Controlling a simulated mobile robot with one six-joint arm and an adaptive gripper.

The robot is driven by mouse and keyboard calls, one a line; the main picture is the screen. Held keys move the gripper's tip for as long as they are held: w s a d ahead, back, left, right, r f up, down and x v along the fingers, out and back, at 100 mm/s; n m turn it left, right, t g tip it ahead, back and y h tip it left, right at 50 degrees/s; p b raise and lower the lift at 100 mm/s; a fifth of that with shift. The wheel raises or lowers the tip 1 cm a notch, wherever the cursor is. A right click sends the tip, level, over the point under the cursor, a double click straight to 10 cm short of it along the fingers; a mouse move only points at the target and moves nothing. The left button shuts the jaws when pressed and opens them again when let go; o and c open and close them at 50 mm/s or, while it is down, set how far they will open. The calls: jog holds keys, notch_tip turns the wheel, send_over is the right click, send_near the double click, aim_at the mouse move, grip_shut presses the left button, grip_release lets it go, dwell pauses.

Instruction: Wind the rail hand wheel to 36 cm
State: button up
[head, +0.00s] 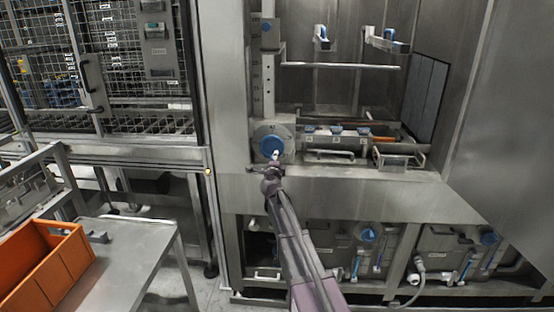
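The rail hand wheel (271,146) is a blue disc on a pale round plate, low on the left side of the washer's open bay. A vertical scale post (268,85) with small marks rises above it; its figures are too small to read. A horizontal rail (340,66) crosses the bay to the right of the post. My gripper (275,157) is at the lower front of the wheel, overlapping its lower edge in the picture. I cannot tell if it touches the wheel. The fingers are too small to show whether they are open or shut.
An orange crate (45,262) stands on a grey table (130,260) at the lower left. A wire mesh cage (110,55) stands at the left. Blue-handled valves and pipes (368,236) sit below the bay. A large steel panel (510,130) bounds the right.

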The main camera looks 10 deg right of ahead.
jog(key=v, duration=0.3)
jog(key=shift+s+a+r, duration=0.1)
dwell(0.5)
jog(key=s+a+f+n+g+y+p, duration=0.2)
jog(key=s+a+n+g+y+p, duration=0.3)
jog(key=s+a+n+y, duration=1)
jog(key=s+d+f+n+g+h+p, duration=0.1)
jog(key=s+d+f+n+g+h, duration=0.1)
jog(key=s, duration=0.6)
jog(key=s+d+f+n+g+h+p, duration=0.2)
jog(key=s+d+g+h, duration=0.2)
jog(key=s, duration=0.5)
jog(key=s+d+f+n+g+h+p, duration=0.2)
jog(key=s+d+g+h, duration=0.1)
jog(key=s+g, duration=0.3)
jog(key=shift+s+d+f+n, duration=0.3)
jog(key=shift+s+d, duration=0.55)
jog(key=shift+s, duration=0.3)
